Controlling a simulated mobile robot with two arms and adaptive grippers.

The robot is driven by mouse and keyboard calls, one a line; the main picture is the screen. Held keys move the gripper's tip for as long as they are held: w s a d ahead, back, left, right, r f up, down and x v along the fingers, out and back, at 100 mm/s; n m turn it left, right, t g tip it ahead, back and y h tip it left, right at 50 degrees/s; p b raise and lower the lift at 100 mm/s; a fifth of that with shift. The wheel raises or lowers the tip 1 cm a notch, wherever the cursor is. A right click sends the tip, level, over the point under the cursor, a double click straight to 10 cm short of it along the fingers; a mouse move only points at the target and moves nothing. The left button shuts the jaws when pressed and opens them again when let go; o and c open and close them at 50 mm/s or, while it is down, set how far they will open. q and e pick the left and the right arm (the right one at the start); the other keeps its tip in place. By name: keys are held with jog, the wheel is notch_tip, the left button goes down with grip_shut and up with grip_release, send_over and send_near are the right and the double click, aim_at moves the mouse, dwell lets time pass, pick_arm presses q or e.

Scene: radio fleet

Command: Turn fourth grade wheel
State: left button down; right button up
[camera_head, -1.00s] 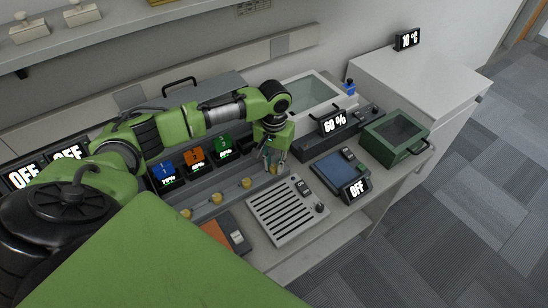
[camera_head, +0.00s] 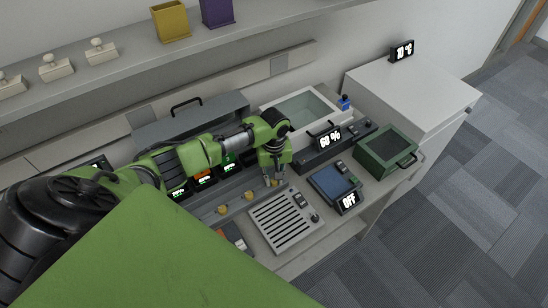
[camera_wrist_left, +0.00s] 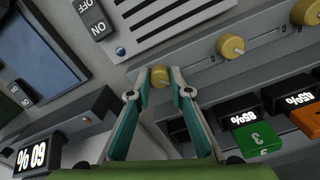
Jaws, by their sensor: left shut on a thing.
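A row of yellow wheels runs along a grey rail (camera_wrist_left: 205,72) at the bench's front. In the left wrist view, the end wheel (camera_wrist_left: 159,76) sits between the fingertips of my left gripper (camera_wrist_left: 160,86), which is shut on it. The neighbouring wheels (camera_wrist_left: 231,45) and (camera_wrist_left: 304,12) are free, on their numbered scales. In the head view, my left gripper (camera_head: 273,183) points down at the rail's right end, and its fingers mostly hide the held wheel. Two free wheels (camera_head: 249,195) and (camera_head: 222,209) show to its left. My right gripper is out of view.
A slotted grey panel (camera_head: 287,222) lies just in front of the gripper. A blue pad (camera_head: 328,184), an OFF display (camera_head: 348,202), a green box (camera_head: 387,150) and a 60 % display (camera_head: 329,139) stand to the right. A green block (camera_wrist_left: 258,138) sits behind the rail.

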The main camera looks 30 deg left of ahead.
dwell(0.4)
pick_arm(q)
jog(key=c, duration=1.8)
grip_release()
jog(key=shift+c, duration=0.2)
notch_tip(320, 180, up, 12)
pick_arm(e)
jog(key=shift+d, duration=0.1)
